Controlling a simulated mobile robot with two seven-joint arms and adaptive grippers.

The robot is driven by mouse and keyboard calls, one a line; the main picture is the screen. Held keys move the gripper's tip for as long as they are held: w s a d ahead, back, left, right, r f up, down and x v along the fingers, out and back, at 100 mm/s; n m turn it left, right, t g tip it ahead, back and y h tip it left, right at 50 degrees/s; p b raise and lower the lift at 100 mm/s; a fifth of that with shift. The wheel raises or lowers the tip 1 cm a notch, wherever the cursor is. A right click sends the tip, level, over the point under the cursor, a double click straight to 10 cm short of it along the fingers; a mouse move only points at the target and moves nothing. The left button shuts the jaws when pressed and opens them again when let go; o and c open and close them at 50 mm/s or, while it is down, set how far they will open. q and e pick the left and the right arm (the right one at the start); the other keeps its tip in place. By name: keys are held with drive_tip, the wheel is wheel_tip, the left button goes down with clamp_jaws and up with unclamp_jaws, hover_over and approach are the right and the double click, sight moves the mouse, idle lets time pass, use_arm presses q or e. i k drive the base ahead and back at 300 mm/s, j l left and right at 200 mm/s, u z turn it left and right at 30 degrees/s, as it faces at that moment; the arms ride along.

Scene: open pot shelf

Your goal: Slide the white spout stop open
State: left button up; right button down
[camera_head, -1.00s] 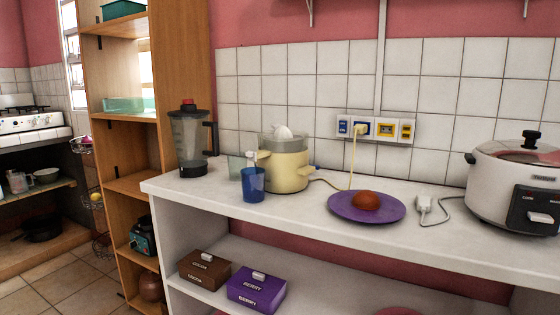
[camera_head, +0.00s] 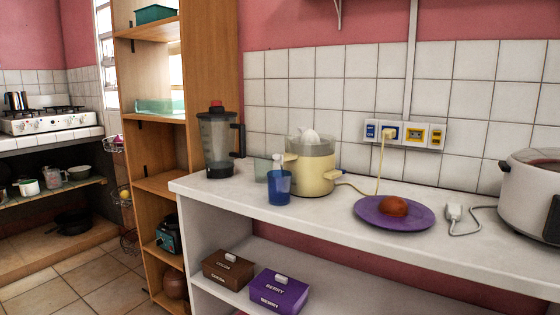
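A cream-coloured citrus juicer (camera_head: 314,172) stands on the white counter, with a white reamer cone (camera_head: 310,137) on top. A small white piece (camera_head: 277,160) shows at the juicer's left side, above the blue cup; it may be the spout stop, but it is too small to tell whether it is open. The blue cup (camera_head: 279,187) stands upright at the juicer's front left. A clear glass (camera_head: 261,169) stands just behind the cup. Neither of my grippers is in view.
A blender (camera_head: 219,145) stands left of the juicer. A purple plate (camera_head: 394,222) with an orange-brown item and a white pot (camera_head: 522,205) are to the right. The juicer's cord runs to the wall sockets (camera_head: 405,133). Boxes (camera_head: 279,292) sit on the lower shelf.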

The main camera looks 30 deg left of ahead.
sight(278, 159)
drive_tip(key=k+j+z, duration=0.2)
drive_tip(key=j, duration=0.2)
drive_tip(key=k+j+z, duration=0.2)
drive_tip(key=j, duration=0.2)
drive_tip(key=k+j+z, duration=0.2)
drive_tip(key=j, duration=0.15)
drive_tip(key=i+j, duration=0.05)
drive_tip(key=i, duration=0.05)
